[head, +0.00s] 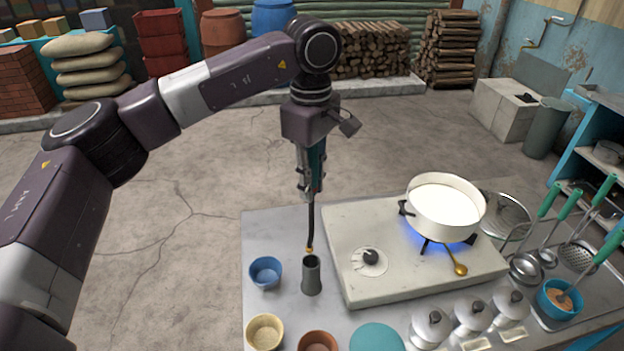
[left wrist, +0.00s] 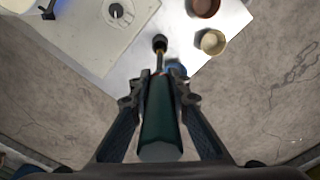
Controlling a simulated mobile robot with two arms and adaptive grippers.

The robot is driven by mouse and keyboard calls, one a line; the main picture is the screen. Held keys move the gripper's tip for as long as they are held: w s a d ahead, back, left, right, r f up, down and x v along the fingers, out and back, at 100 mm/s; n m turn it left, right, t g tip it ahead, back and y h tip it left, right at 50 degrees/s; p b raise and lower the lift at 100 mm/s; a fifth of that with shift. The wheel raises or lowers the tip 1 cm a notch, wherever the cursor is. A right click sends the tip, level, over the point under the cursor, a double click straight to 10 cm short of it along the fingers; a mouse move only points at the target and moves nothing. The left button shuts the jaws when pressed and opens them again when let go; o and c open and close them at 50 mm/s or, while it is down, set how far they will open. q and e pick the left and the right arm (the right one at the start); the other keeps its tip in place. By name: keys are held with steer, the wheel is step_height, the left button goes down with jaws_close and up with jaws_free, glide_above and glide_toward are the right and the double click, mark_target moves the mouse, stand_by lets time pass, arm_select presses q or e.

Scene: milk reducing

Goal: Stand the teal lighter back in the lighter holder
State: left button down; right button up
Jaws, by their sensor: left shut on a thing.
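The teal lighter (head: 318,165) hangs nearly upright from my left gripper (head: 310,192), with its long dark nozzle pointing down. My left gripper is shut on the lighter's handle, which also shows between the fingers in the left wrist view (left wrist: 160,120). The lighter holder (head: 312,277) is a dark grey upright cylinder on the counter, below the lighter. The brass-coloured nozzle tip shows just above the holder's mouth in the head view. I cannot tell whether it is exactly centred over it. My right gripper is not in view.
A blue bowl (head: 266,272) stands just left of the holder, with a cream bowl (head: 265,333) and a brown bowl (head: 317,342) nearer. The stove (head: 342,246) is to the right, its lit burner under a white pot (head: 445,207) of milk. Lidded jars (head: 430,328) stand in front.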

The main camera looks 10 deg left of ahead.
mark_target(312, 232)
arm_select(q)
steer(key=shift+d+f+b, duration=0.1)
steer(key=shift+f+b, duration=0.75)
steer(key=shift+f, duration=0.7)
steer(key=shift+f+b, duration=0.5)
steer(key=shift+f, duration=0.15)
step_height(312, 232, down, 2)
steer(key=shift+f+b, duration=0.1)
steer(key=shift+b, duration=0.6)
steer(key=shift+f+b, duration=0.9)
steer(key=shift+f, duration=0.35)
steer(key=shift+f+b, duration=0.85)
steer(key=shift+f, duration=0.4)
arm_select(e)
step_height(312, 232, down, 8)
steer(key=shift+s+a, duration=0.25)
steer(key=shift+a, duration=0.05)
arm_select(q)
steer(key=c, duration=1.7)
jaws_free()
steer(key=shift+c, duration=0.2)
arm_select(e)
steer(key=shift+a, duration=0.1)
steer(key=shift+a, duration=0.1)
